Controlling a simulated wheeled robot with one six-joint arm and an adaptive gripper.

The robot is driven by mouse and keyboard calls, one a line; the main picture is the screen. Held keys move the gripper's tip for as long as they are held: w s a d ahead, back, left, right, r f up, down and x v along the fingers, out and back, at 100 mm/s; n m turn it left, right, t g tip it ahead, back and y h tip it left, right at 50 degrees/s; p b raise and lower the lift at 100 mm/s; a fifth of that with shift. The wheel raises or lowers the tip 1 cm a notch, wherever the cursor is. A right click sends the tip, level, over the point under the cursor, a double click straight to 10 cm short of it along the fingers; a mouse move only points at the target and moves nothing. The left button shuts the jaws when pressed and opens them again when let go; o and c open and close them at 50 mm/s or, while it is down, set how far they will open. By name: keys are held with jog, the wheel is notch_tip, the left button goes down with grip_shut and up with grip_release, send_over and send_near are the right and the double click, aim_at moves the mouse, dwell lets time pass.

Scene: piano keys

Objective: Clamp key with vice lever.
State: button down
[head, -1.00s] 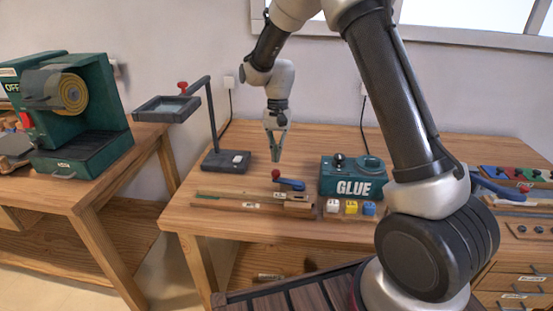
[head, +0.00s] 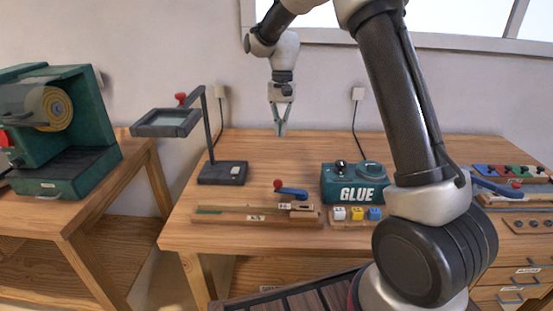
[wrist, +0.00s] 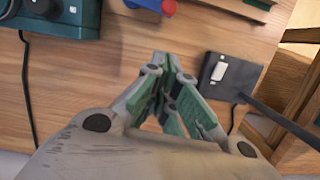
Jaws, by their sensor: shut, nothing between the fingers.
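The vice lever (head: 293,193) is blue with a red ball knob (head: 277,184), on the vice (head: 305,216) at the right end of a low wooden holder on the bench. A long, thin wooden key (head: 240,209) with a green strip lies along the holder and reaches the vice; whether it is clamped is too small to tell. My gripper (head: 281,133) is shut and empty, pointing down, well above the bench and behind the lever. In the wrist view my gripper (wrist: 163,62) also looks closed, and part of the blue lever (wrist: 150,4) with red shows at the top edge.
A green glue box (head: 353,185) stands right of the vice, with small coloured blocks (head: 356,213) in front. A magnifier stand (head: 222,173) is on the left. A green machine (head: 62,130) sits on another table. The bench behind the vice is clear.

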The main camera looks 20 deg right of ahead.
jog(key=x, duration=0.3)
jog(key=s+x, duration=0.1)
jog(key=x, duration=0.3)
jog(key=s+x, duration=0.1)
jog(key=x, duration=0.3)
jog(key=shift+a, duration=0.3)
jog(key=shift+s+a+f, duration=0.2)
jog(key=shift+s+f, duration=0.05)
jog(key=shift+s, duration=0.3)
jog(key=shift+s+a+f+n, duration=0.1)
jog(key=shift+s+a+n, duration=0.3)
jog(key=shift+s+f, duration=0.1)
jog(key=shift+s, duration=0.2)
